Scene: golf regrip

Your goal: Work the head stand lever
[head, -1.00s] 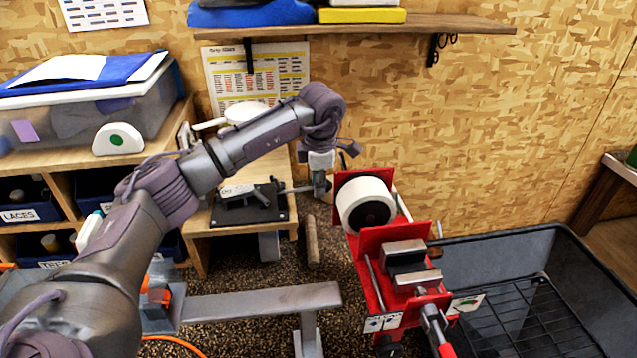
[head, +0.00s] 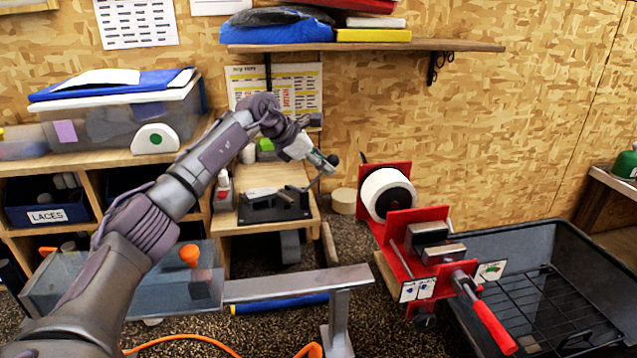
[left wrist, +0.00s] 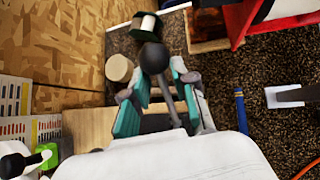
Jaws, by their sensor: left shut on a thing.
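The head stand (head: 272,207) is a low black block on a small wooden bench. Its thin lever (head: 314,183) slants up to the right from the stand and ends in a black ball knob (head: 333,158). My left gripper (head: 322,166) is shut on the lever just below the knob. In the left wrist view the knob (left wrist: 154,57) stands beyond the teal fingers of my left gripper (left wrist: 160,100), and the rod runs between them. The lower end of the lever is hidden there by the white gripper body. My right gripper is out of view.
A red machine with a white roll (head: 377,193) stands right of the lever, with a black crate (head: 540,235) beyond it. A grey metal beam (head: 300,284) lies in front. A round tan block (head: 343,201) sits near the wall. A shelf (head: 470,46) hangs above.

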